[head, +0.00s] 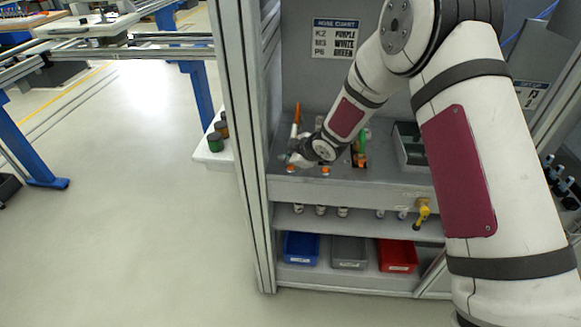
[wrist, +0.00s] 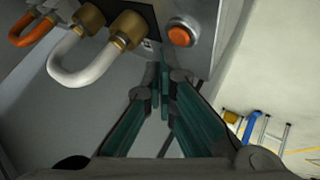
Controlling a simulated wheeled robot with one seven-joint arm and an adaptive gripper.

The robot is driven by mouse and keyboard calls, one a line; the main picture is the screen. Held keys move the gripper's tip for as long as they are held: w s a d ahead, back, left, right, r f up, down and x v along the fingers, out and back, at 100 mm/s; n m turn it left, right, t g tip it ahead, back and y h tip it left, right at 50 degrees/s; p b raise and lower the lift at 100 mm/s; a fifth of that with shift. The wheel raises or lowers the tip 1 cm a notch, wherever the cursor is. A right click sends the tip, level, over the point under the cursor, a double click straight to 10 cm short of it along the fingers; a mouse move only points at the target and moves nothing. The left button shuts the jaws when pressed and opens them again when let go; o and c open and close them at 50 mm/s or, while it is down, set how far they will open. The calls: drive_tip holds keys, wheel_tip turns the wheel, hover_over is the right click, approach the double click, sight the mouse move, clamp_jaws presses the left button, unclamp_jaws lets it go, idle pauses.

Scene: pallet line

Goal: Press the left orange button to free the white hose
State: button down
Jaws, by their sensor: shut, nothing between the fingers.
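In the wrist view, an orange button (wrist: 180,36) in a metal ring sits on a grey panel. The white hose (wrist: 88,68) is a bent loop with brass fittings (wrist: 127,30) at its ends, beside the button. My gripper (wrist: 164,72) is shut and empty, its fingertips close to the panel just below the button in the picture; I cannot tell if they touch it. In the head view, my gripper (head: 292,158) is at the left end of the grey bench, partly hidden by my wrist. An orange button (head: 326,170) shows on the bench to its right.
An orange hose (wrist: 30,30) lies beyond the white one in the wrist view. A green hose (head: 363,142) and a grey bin (head: 410,145) stand farther right on the bench. A cabinet post (head: 240,130) rises at left. Blue (head: 301,247), grey (head: 349,252) and red (head: 397,256) bins sit below.

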sight(289, 168)
drive_tip(key=shift+f, duration=0.1)
idle(0.3)
drive_tip(key=shift+f, duration=0.35)
drive_tip(key=shift+f, duration=0.45)
idle(0.6)
drive_tip(key=shift+r, duration=0.15)
idle(0.3)
drive_tip(key=shift+r, duration=0.75)
drive_tip(key=shift+r, duration=0.1)
drive_tip(key=shift+r, duration=2.4)
